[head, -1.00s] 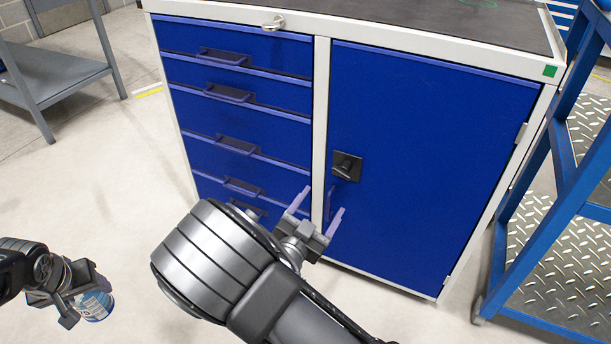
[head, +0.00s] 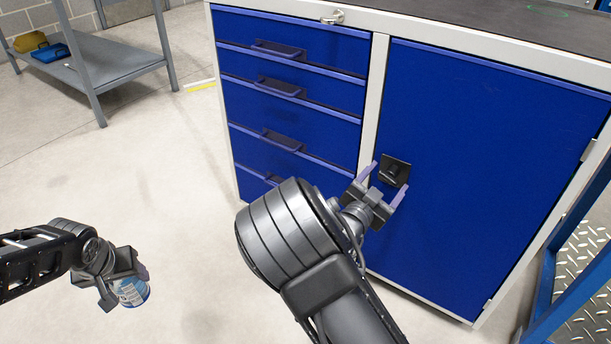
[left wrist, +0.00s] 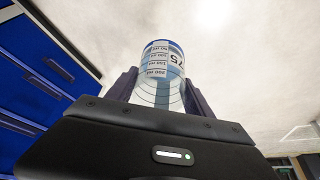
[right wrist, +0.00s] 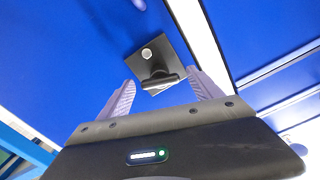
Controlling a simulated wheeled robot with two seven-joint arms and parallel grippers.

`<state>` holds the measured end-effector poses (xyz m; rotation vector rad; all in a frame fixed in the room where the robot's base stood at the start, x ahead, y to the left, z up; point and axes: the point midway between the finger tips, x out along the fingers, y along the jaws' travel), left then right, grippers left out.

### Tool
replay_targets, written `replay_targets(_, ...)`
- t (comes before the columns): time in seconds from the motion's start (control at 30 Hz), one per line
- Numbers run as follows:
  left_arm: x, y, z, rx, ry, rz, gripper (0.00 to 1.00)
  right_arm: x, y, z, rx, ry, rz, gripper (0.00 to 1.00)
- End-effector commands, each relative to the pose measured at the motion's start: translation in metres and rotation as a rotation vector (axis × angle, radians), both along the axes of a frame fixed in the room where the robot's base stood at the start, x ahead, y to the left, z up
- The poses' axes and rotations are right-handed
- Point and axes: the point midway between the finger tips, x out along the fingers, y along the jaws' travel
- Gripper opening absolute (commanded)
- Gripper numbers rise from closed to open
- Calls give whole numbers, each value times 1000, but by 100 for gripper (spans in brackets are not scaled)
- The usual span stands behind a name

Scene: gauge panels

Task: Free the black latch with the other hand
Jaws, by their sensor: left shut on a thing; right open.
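The black latch (head: 395,170) is a dark square plate with a knob or handle on the blue cabinet door (head: 480,150), near the door's left edge. In the right wrist view the latch (right wrist: 155,67) lies ahead, between and just beyond my fingertips. My right gripper (head: 382,182) is open, its pale purple fingers close to the latch on either side; I cannot tell whether they touch it. My left gripper (head: 142,282) is shut on a clear blue container with a printed scale label (head: 132,292), held over the floor at left. The container also shows in the left wrist view (left wrist: 160,75).
Blue drawers (head: 290,95) with dark handles stand left of the door. A key or lock (head: 335,17) is on the cabinet's top edge. A blue cart frame (head: 560,300) is at right. A grey shelf (head: 100,65) stands at back left. Floor at left is clear.

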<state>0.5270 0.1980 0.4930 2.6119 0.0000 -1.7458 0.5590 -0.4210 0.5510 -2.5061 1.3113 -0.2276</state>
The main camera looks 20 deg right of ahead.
Motion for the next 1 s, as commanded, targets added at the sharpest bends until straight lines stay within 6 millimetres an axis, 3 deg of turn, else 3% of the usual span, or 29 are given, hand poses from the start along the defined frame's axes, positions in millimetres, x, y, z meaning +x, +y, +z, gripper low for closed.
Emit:
replay_targets(0.17,0,0,0,0,-1,0,16,0,0,0,0,0,0,67)
replay_targets(0.83,0,0,0,0,-1,0,16,0,1,0,0,0,0,12)
replay_targets(1.0,0,0,9,0,-1,0,16,0,1,3,-18,26,0,12)
